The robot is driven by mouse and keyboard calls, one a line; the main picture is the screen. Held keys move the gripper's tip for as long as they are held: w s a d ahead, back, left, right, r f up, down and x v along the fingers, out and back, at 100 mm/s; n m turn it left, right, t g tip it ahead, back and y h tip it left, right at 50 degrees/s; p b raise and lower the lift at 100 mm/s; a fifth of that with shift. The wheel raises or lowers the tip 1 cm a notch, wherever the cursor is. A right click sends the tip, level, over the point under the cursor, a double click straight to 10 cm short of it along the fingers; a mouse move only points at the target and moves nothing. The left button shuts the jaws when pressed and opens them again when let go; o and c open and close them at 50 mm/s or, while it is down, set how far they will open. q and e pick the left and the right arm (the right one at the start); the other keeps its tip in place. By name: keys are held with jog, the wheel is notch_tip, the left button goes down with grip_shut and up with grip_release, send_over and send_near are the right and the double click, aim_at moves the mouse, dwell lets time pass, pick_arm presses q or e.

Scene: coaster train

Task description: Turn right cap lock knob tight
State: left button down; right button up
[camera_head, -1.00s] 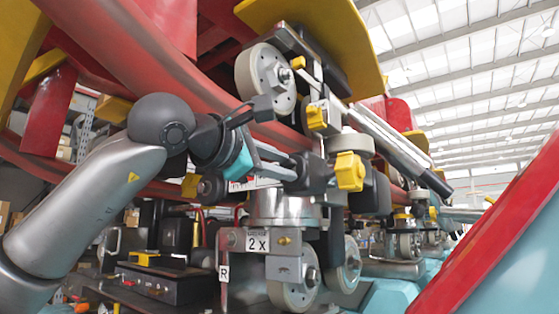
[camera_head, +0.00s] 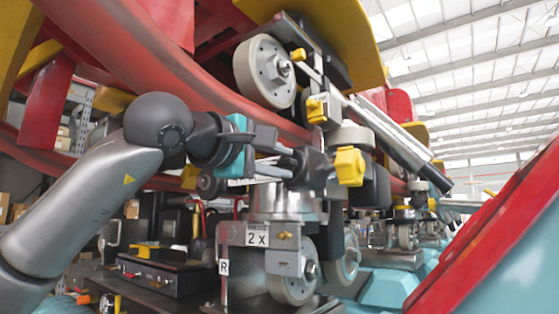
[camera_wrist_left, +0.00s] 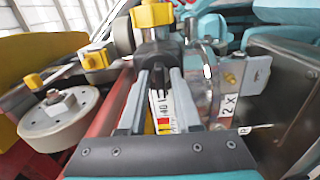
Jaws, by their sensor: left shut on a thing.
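A yellow lobed knob (camera_head: 349,167) sits at the end of a dark fitting on the wheel assembly, right of my left gripper (camera_head: 318,168). The dark fingertips are closed just behind the knob, and their exact contact with it is partly hidden. In the left wrist view the two grey fingers reach forward to dark pads (camera_wrist_left: 160,50), with the yellow knob (camera_wrist_left: 153,14) directly beyond them. My right gripper is not in view.
A second yellow knob (camera_head: 317,110) is just above, below a large pale wheel (camera_head: 265,72). A red curved rail (camera_head: 200,75) passes close above my arm.

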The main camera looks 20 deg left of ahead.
pick_arm(q)
jog(key=c, duration=0.9)
grip_release()
jog(key=shift+s, duration=0.1)
jog(key=b+v, duration=0.4)
jog(key=v, duration=1.1)
jog(key=shift+s, duration=0.1)
